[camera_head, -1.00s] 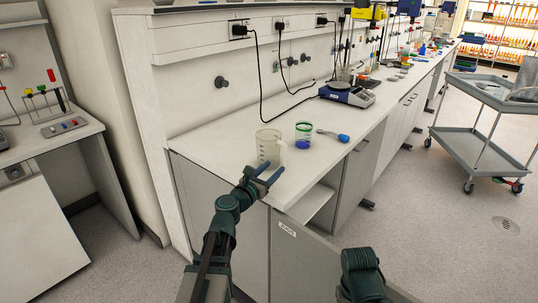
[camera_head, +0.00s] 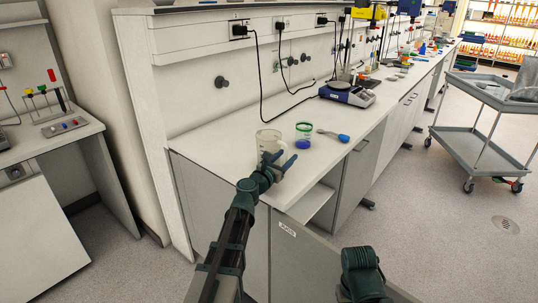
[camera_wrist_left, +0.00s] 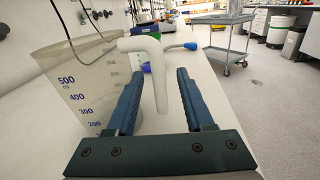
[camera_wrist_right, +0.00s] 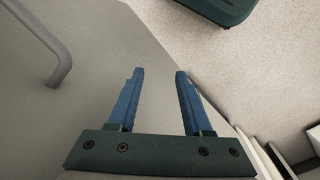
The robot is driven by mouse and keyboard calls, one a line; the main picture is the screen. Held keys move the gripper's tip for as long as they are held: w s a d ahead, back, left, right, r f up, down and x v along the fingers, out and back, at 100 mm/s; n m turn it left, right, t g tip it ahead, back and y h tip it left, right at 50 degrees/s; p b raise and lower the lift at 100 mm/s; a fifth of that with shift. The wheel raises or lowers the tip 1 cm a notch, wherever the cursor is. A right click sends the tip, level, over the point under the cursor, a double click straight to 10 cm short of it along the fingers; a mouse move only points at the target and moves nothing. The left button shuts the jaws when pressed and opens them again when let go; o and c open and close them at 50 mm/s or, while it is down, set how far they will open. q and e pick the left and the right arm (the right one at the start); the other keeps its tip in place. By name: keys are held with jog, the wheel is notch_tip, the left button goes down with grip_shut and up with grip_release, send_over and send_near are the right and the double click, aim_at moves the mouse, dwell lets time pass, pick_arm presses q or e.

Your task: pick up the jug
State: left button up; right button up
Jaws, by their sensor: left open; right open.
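The jug (camera_head: 267,141) is a clear measuring jug standing upright on the near end of the white bench. In the left wrist view the jug (camera_wrist_left: 83,88) fills the left side, with volume marks on its wall. Its pale handle (camera_wrist_left: 148,62) runs down between the fingers of my left gripper (camera_wrist_left: 158,92). My left gripper (camera_head: 283,162) is open, with the fingers on either side of the handle; I cannot tell whether they touch it. My right gripper (camera_wrist_right: 158,88) is open and empty, low in front of the cabinets, away from the jug.
A beaker with a green band and blue base (camera_head: 303,136) stands just right of the jug. A blue-ended spoon-like tool (camera_head: 334,135) lies beyond it. A balance-like device (camera_head: 347,95) stands further back. A grey trolley (camera_head: 480,135) stands on the floor at right.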

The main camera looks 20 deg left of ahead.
pick_arm(q)
grip_shut()
dwell(1.3)
